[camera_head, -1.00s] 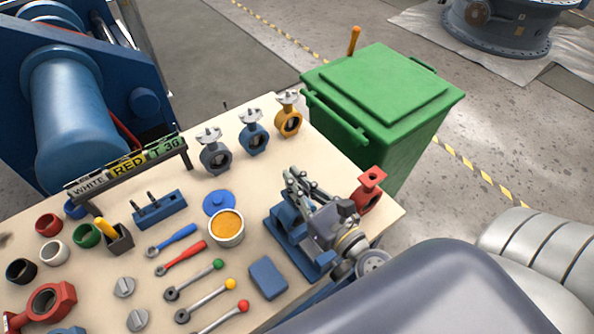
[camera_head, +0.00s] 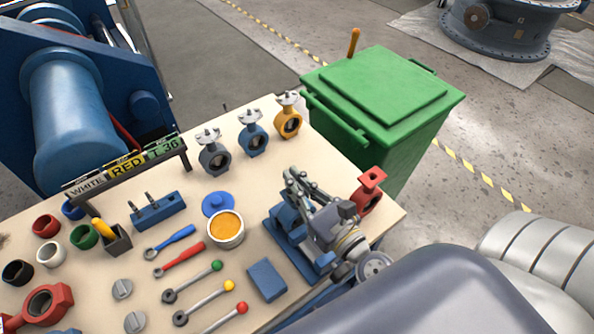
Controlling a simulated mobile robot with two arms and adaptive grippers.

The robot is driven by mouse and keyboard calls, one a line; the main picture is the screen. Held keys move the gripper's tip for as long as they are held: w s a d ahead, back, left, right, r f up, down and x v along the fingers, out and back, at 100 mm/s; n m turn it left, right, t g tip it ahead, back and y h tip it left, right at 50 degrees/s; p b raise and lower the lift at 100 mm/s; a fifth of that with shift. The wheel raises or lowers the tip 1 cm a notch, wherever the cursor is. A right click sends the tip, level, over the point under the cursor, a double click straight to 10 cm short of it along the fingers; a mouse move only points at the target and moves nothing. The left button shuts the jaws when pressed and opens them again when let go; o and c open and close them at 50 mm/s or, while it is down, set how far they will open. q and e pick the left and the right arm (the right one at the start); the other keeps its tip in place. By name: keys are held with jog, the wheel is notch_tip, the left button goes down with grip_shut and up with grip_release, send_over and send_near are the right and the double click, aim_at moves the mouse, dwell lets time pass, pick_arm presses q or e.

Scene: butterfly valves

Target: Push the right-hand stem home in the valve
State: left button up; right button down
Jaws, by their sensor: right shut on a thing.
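My right gripper (camera_head: 297,188) reaches in from the lower right, over a blue vise-like fixture (camera_head: 285,222) at the right end of the bench. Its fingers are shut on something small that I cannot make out. Three assembled valves stand at the back: grey (camera_head: 214,158), blue (camera_head: 252,138) and yellow (camera_head: 288,122). A blue rack (camera_head: 158,210) holds upright dark stems. My left gripper is out of view.
The bench (camera_head: 330,155) carries wrenches, ball-ended levers, loose rings, a blue block (camera_head: 267,280) and a tub of orange grease (camera_head: 225,229). A sign rack (camera_head: 125,168) stands at the left back. A green bin (camera_head: 385,95) stands close behind the bench's right edge.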

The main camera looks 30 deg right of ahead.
jog(key=shift+s+a+f, duration=0.1)
jog(key=shift+s+f, duration=0.05)
jog(key=shift+f, duration=0.45)
jog(key=shift+s+a+f, duration=0.1)
jog(key=shift+s+f, duration=0.05)
jog(key=shift+f, duration=0.45)
jog(key=c, duration=1.7)
grip_release()
jog(key=shift+o, duration=0.2)
jog(key=shift+r, duration=0.15)
jog(key=r+p, duration=0.4)
jog(key=shift+w+d, duration=0.15)
jog(key=shift+w, duration=0.2)
notch_tip(320, 180, up, 3)
jog(key=p, duration=0.3)
jog(key=shift+r, duration=0.2)
jog(key=shift+d, duration=0.1)
jog(key=shift+s+f, duration=0.1)
